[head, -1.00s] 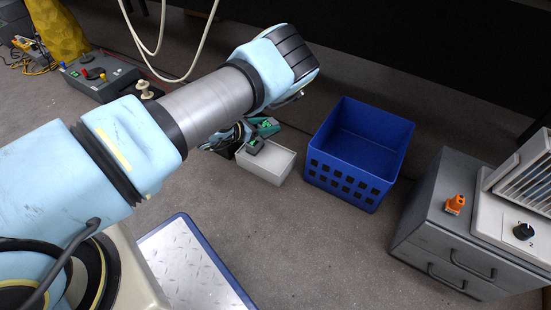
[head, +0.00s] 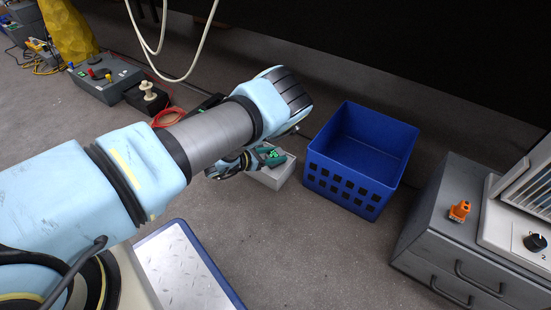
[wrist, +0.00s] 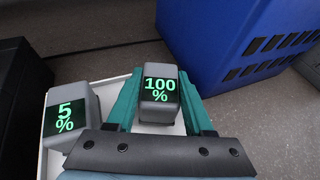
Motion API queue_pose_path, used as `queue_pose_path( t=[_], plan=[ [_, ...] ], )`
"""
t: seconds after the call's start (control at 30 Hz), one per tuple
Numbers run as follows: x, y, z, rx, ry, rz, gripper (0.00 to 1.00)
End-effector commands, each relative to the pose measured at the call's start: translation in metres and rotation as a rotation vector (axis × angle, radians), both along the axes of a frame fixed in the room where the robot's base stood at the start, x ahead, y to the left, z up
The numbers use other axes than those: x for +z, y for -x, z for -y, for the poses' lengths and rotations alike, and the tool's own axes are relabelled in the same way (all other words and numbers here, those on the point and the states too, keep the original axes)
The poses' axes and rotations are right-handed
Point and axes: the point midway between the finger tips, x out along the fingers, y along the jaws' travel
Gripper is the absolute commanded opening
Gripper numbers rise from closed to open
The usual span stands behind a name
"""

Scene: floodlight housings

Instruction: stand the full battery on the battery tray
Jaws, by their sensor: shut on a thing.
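The full battery (wrist: 159,95), a grey block with a green "100%" display, is between the teal fingers of my gripper (wrist: 160,86) in the wrist view. The fingers are shut on it. A second grey battery (wrist: 70,118) reading "5%" is at the left, beside my left finger. The white battery tray (wrist: 112,92) shows beneath and around both batteries. I cannot tell whether the full battery touches the tray. In the head view, my gripper (head: 267,157) is over the tray (head: 274,179), and my arm partly hides the batteries.
A blue crate (head: 345,185) stands close to the right of the tray. A grey drawer unit (head: 440,235) with an orange item (head: 460,210) is farther right. The floor in front is clear.

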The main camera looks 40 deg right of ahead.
Motion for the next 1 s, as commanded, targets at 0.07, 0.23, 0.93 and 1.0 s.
queue_pose_path(
  t=[0.07,0.23,0.93,1.0],
  plan=[
    [-0.0023,-0.0005,0.0009,0.001,0.003,0.001,0.0],
    [-0.001,-0.0002,0.0008,0.0,0.002,0.001,0.0],
    [-0.002,0.0,0.0006,0.0,0.001,0.0,0.82],
    [0.0012,-0.0006,-0.0029,0.0,0.0,0.0,0.82]
  ],
)
